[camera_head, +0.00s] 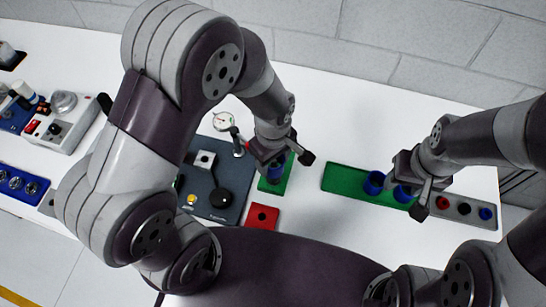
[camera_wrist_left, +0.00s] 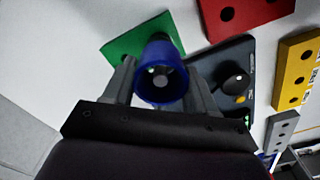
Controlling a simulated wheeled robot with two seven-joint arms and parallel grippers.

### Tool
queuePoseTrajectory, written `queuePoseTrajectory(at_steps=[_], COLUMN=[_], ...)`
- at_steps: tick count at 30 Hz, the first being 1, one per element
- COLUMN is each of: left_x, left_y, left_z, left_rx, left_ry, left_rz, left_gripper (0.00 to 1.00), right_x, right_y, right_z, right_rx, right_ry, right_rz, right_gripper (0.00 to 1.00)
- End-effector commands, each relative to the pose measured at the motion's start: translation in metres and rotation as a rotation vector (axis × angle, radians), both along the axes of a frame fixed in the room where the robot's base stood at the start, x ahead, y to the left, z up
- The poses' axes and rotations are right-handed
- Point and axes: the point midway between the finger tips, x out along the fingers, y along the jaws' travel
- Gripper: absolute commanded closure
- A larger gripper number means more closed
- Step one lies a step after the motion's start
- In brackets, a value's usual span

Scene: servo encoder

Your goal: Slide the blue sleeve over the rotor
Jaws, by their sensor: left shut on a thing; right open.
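My left gripper (camera_head: 279,157) is shut on a blue sleeve (camera_wrist_left: 160,90), seen between its two fingers in the left wrist view. In the head view the sleeve (camera_head: 276,174) is upright over the small green plate (camera_head: 273,187), partly hidden by the gripper. A grey round part (camera_wrist_left: 159,76), perhaps the rotor, shows inside the sleeve's opening. I cannot tell how far the sleeve is around it. My right gripper (camera_head: 414,191) is open, above the right end of a long green tray (camera_head: 345,179). Two more blue sleeves (camera_head: 374,183) are at this tray, one partly behind the right gripper.
A dark panel (camera_head: 222,205) with a black knob and a dial gauge (camera_head: 223,121) stand left of the small plate. A red block (camera_head: 262,217) lies in front. A grey strip (camera_head: 463,208) with coloured holes is at right. White table is clear between the green pieces.

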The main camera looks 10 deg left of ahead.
Motion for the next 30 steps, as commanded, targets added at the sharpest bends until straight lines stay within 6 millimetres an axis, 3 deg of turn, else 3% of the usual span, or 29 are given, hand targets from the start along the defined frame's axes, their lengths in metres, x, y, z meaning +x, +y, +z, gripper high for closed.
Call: queuePoseTrajectory(at_steps=[28,29,30], left_x=[0.000,0.000,0.000], left_y=[0.000,0.000,0.000], left_z=[-0.019,-0.019,-0.019], left_rx=[0.000,0.000,0.000], left_ry=[0.000,0.000,0.000], left_rz=[0.000,0.000,0.000], left_gripper=[0.72,0.34,0.21], right_x=[0.000,0.000,0.000], right_y=[0.000,0.000,0.000], right_z=[-0.012,-0.012,-0.012], right_rx=[0.000,0.000,0.000], right_ry=[0.000,0.000,0.000], right_rz=[0.000,0.000,0.000], right_gripper=[0.50,0.50,0.50])
